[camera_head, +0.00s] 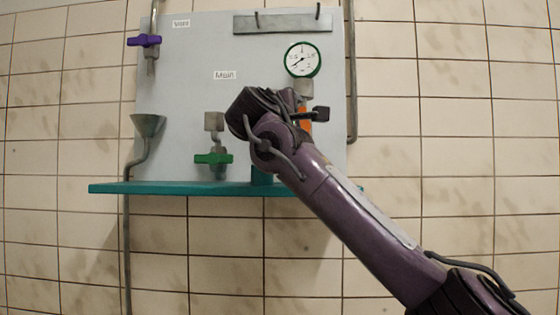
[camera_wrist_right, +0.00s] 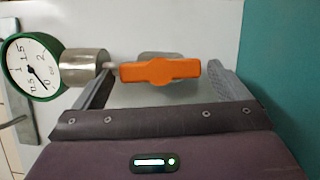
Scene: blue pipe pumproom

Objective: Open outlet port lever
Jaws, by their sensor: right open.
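An orange lever (camera_wrist_right: 160,71) sits below the gauge's metal fitting (camera_wrist_right: 84,68). In the head view, part of the orange lever (camera_head: 305,122) shows behind my right arm. My right gripper (camera_wrist_right: 160,67) is open, with a finger on each side of the orange lever's ends; I cannot tell whether either touches it. A green lever (camera_head: 214,158) on a valve is at the lower middle of the panel, and a purple lever (camera_head: 144,41) is at the upper left. Which lever is the outlet port's is not readable. My left gripper is out of view.
A green-rimmed gauge (camera_head: 302,60) is above the orange lever. The grey panel (camera_head: 190,85) has a teal ledge (camera_head: 140,188) along its bottom. A funnel (camera_head: 148,125) and pipe stand at the left. The tiled wall right of the panel is bare.

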